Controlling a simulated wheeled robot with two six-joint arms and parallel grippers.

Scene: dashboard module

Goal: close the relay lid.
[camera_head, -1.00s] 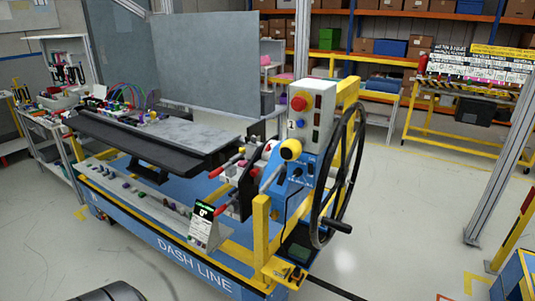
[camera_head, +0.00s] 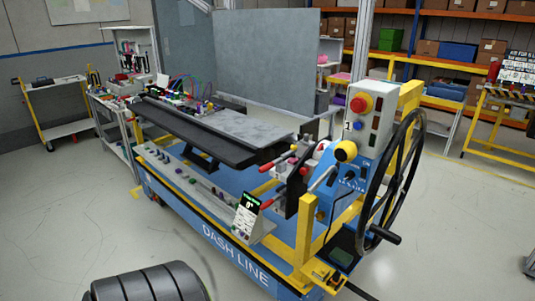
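The dashboard module (camera_head: 232,152), a long black part with a grey top, is mounted on the blue dash line bench (camera_head: 215,235). Small coloured parts and looped wires (camera_head: 190,88) show at its far left end. I cannot make out the relay lid or tell whether it is open; it is too small or hidden at this distance. Neither of my grippers is in view.
A control post (camera_head: 363,120) with a red button and a large black handwheel (camera_head: 393,185) stand at the bench's right end. A dark ribbed shape (camera_head: 150,285) is at the bottom; open floor lies left of the bench.

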